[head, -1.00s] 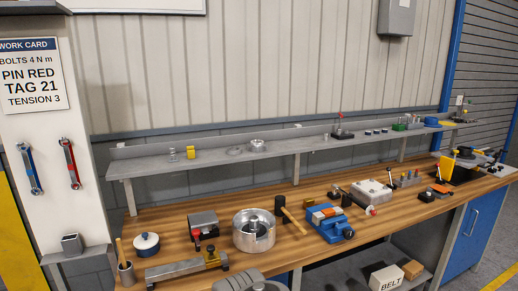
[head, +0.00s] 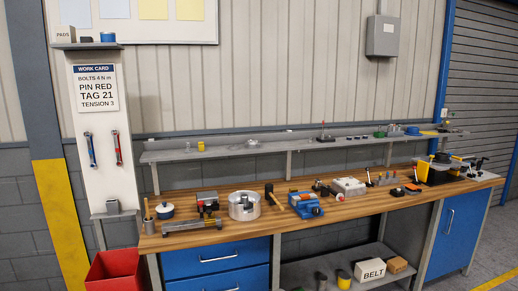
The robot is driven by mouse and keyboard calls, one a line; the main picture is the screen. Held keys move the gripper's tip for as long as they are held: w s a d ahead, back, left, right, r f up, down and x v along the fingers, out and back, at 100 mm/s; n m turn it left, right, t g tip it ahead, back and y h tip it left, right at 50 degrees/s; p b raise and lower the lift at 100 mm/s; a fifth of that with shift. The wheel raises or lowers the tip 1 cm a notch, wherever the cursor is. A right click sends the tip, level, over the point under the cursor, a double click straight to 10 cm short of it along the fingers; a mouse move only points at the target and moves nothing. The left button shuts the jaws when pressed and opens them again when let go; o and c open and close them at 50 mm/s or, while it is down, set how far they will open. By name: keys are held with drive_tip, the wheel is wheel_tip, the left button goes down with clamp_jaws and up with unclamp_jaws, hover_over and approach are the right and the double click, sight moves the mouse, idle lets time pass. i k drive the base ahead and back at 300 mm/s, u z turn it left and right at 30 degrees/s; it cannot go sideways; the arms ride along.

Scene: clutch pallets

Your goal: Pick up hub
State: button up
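I cannot tell for certain which part is the hub. A large silver round housing (head: 244,214) with a raised centre stands on the wooden bench (head: 225,236), left of a mallet (head: 275,195). A smaller silver round part (head: 253,143) sits on the long grey shelf (head: 220,153) above the bench, with a flat ring-like piece to its left. Both are too small in view to show fine detail. My gripper is not in the head view.
Boxes, one marked BELT (head: 371,271), lie on the lower shelf. Blue drawers (head: 215,262) front the bench.

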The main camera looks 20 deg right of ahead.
sight(251, 144)
drive_tip(key=z, duration=0.65)
drive_tip(key=i, duration=0.55)
drive_tip(key=z, duration=0.9)
drive_tip(key=i, duration=1)
drive_tip(key=u, duration=0.85)
drive_tip(key=i, duration=0.65)
drive_tip(key=u, duration=0.75)
